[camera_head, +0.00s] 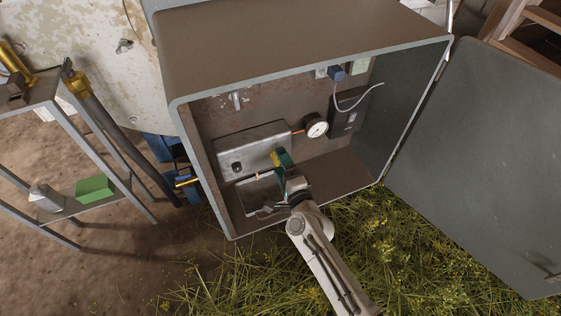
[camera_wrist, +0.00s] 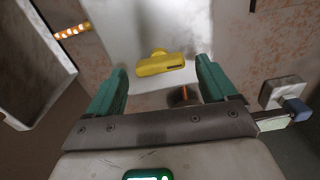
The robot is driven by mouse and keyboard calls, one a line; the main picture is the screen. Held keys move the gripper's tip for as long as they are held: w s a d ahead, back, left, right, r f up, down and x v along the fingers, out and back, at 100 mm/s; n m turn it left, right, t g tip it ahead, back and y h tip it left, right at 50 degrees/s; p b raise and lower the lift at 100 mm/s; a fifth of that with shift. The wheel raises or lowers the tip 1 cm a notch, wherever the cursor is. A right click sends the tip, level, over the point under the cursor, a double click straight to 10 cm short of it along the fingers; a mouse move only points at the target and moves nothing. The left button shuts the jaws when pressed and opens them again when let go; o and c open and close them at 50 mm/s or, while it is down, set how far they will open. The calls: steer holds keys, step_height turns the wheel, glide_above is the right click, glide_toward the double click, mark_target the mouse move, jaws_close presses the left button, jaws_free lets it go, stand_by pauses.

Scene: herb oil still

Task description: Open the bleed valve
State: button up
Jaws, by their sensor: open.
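A yellow valve handle (camera_wrist: 165,65), which I take for the bleed valve, shows in the wrist view against a pale grey metal surface. It is a short bar on a round stem, lying nearly level in the picture. In the head view a bit of yellow (camera_head: 275,158) shows beside my fingers. My gripper (camera_wrist: 161,70) is open, with one teal finger on each side of the handle in the picture. I cannot tell whether the handle lies between the tips or just beyond them; no contact shows. In the head view my gripper (camera_head: 284,160) reaches into the open cabinet.
The cabinet (camera_head: 310,48) has its door (camera_head: 480,150) swung open to the right. Inside are a metal box (camera_head: 250,146), a round gauge (camera_head: 316,126) and a dark box with a pale cable (camera_head: 347,115). A shelf rack (camera_head: 105,200) stands left. Grass lies in front.

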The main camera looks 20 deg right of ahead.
steer(key=s, duration=0.9)
steer(key=shift+s, duration=0.3)
stand_by(1.5)
